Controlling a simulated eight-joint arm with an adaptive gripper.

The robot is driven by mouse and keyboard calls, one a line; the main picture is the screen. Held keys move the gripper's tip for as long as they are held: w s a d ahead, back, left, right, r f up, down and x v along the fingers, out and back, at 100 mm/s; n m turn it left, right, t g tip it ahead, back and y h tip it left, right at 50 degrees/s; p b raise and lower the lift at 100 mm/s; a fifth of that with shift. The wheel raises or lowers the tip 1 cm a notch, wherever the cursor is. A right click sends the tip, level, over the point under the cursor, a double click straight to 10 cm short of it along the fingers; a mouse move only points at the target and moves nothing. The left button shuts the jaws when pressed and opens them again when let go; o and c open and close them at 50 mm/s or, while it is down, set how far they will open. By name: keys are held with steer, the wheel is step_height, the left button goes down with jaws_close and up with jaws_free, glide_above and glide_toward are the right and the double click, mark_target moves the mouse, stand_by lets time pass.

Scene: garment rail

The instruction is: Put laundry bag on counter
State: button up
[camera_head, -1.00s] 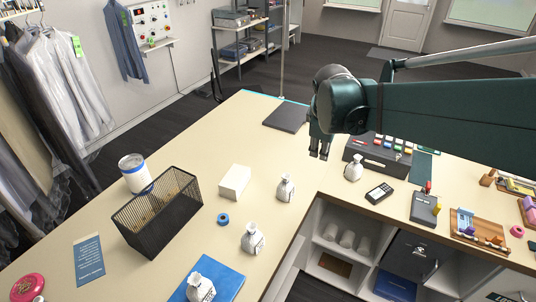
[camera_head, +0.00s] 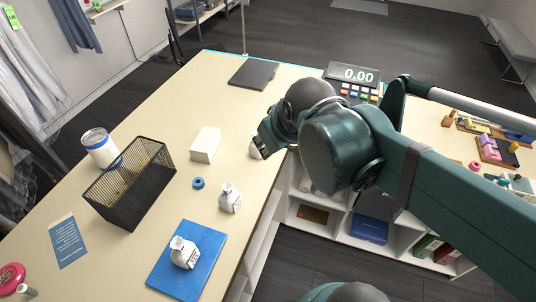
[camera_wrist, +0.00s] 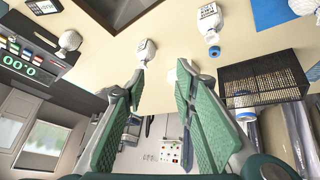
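Small white laundry bags with dark printing stand on the cream counter (camera_head: 130,222). One bag (camera_head: 229,198) stands near the front edge, and another (camera_head: 183,253) stands on a blue folder. A third bag (camera_head: 255,152) is partly hidden behind my gripper (camera_head: 266,146). In the wrist view a bag (camera_wrist: 146,52) lies just beyond the fingertips, slightly left of centre. My gripper (camera_wrist: 159,72) is open there, its green-padded fingers apart with nothing between them. Other bags show in the wrist view at top centre (camera_wrist: 208,20) and upper left (camera_wrist: 70,41).
A black mesh basket (camera_head: 130,187), a white-and-blue tub (camera_head: 99,147), a white box (camera_head: 205,145) and a blue tape roll (camera_head: 198,183) occupy the left counter. A dark flat pad (camera_head: 253,74) and a register (camera_head: 352,83) are farther back. Open shelves (camera_head: 335,222) lie below the edge.

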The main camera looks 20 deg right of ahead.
steer(key=shift+m+t+y, duration=0.3)
steer(key=shift+m, duration=0.6)
steer(key=shift+s+a+f, duration=0.35)
steer(key=shift+s+a, duration=0.2)
steer(key=shift+s, duration=0.25)
steer(key=shift+s+a+f, duration=0.35)
steer(key=shift+s+a, duration=0.2)
steer(key=shift+s, duration=0.2)
